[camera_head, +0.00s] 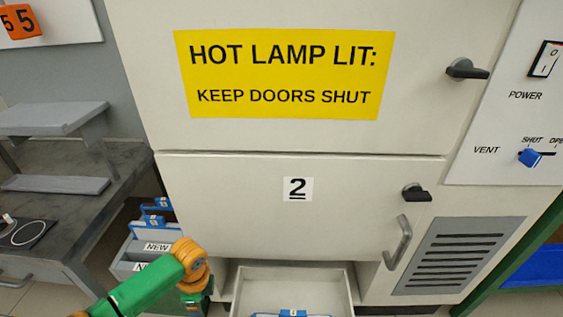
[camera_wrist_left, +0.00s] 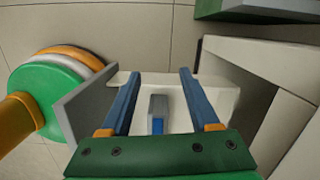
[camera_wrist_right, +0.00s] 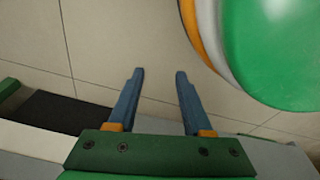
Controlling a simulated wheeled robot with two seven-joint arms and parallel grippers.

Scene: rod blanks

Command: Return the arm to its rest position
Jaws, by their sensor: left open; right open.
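My left arm (camera_head: 145,286), green and orange, comes in at the bottom left of the head view, in front of the cabinet; its jaws do not show there. In the left wrist view my left gripper (camera_wrist_left: 158,72) is open. A small grey piece with blue on its lower part (camera_wrist_left: 158,106) shows between its blue fingers, and I cannot tell how far off it is. In the right wrist view my right gripper (camera_wrist_right: 159,72) is open and empty, with floor tiles beyond its fingertips. My right arm is not in the head view.
The cabinet door marked 2 (camera_head: 340,215) is shut, below a yellow warning sign (camera_head: 283,73). An open drawer (camera_head: 290,275) with a blue item (camera_head: 292,314) sticks out below. Bins labelled NEW (camera_head: 140,247) and a grey bench (camera_head: 50,225) stand at left.

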